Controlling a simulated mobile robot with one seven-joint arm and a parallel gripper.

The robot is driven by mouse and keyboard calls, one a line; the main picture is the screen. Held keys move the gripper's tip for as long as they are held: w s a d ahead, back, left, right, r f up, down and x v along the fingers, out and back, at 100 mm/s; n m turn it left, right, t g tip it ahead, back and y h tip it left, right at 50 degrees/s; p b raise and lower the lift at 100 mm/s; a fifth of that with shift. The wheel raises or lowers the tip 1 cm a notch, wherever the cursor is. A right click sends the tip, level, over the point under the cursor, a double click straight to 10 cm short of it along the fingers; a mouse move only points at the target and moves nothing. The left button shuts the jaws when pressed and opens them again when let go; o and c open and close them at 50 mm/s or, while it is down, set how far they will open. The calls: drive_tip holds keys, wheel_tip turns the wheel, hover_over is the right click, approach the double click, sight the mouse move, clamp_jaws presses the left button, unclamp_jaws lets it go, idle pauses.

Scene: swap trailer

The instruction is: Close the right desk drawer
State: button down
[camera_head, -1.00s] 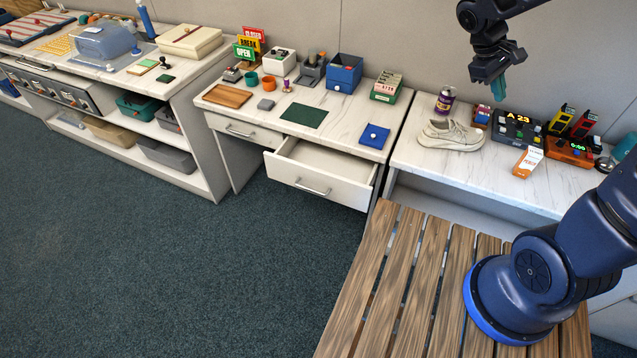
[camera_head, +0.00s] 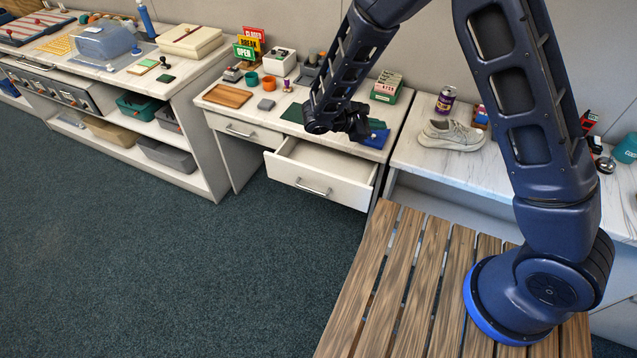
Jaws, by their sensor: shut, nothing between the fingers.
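The right desk drawer (camera_head: 316,184) is white with a metal bar handle. It is pulled well out of the white marble-topped desk (camera_head: 228,104), and its inside looks empty where I see it. The left desk drawer (camera_head: 243,131) is closed. My gripper (camera_head: 362,133) is above the desk's front edge, over the right rear of the open drawer. It looks apart from the drawer front. The gripper is shut and empty, its fingertips small and dark in this view. My arm hides part of the desktop.
A blue object (camera_head: 377,138) and a green mat (camera_head: 294,113) lie on the desk, partly behind my arm. A shoe (camera_head: 452,135) and a purple can (camera_head: 446,99) stand on the right counter. A slatted wooden surface (camera_head: 388,290) is in front. The floor before the drawer is clear.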

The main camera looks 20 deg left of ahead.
drive_tip(key=s+a+f+n+t+y, duration=0.3)
drive_tip(key=s+a+f+n+t, duration=0.25)
drive_tip(key=s+a+f, duration=0.55)
drive_tip(key=n+t+y, duration=0.3)
drive_tip(key=n+y, duration=0.4)
drive_tip(key=n, duration=0.1)
approach(322, 177)
drive_tip(key=w, duration=0.7)
drive_tip(key=w, duration=1.6)
drive_tip(key=shift+w, duration=0.35)
drive_tip(key=shift+w+r, duration=0.1)
drive_tip(key=shift+r, duration=0.05)
drive_tip(key=s, duration=1.5)
